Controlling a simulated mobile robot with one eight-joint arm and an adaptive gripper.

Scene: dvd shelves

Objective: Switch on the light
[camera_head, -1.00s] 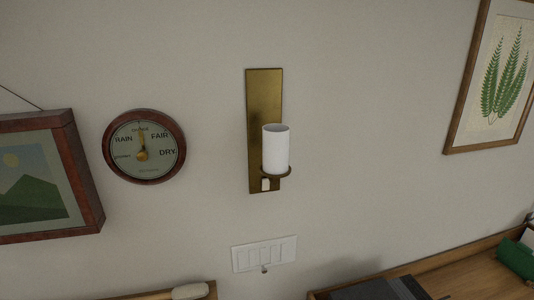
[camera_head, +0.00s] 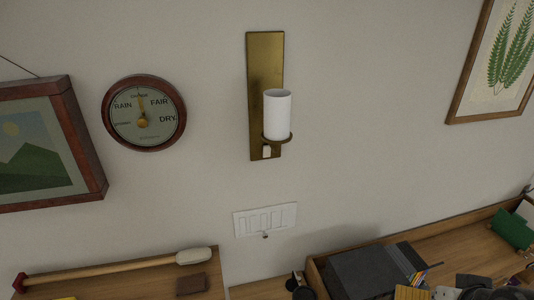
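A brass wall sconce (camera_head: 265,65) with a white cylindrical shade (camera_head: 277,115) is mounted on the wall in the middle of the head view. A small pale switch (camera_head: 267,151) sits low on its backplate. A white switch panel (camera_head: 265,220) with several rockers is on the wall below the sconce, with a small dark knob or hook (camera_head: 265,236) under it. The shade shows no clear glow.
A wooden shelf with a long-handled mallet (camera_head: 120,267) is at lower left. A desk with a dark folder (camera_head: 375,268), pencils and a green item (camera_head: 511,230) is at lower right. A round barometer (camera_head: 144,113) and framed pictures (camera_head: 35,150) hang on the wall.

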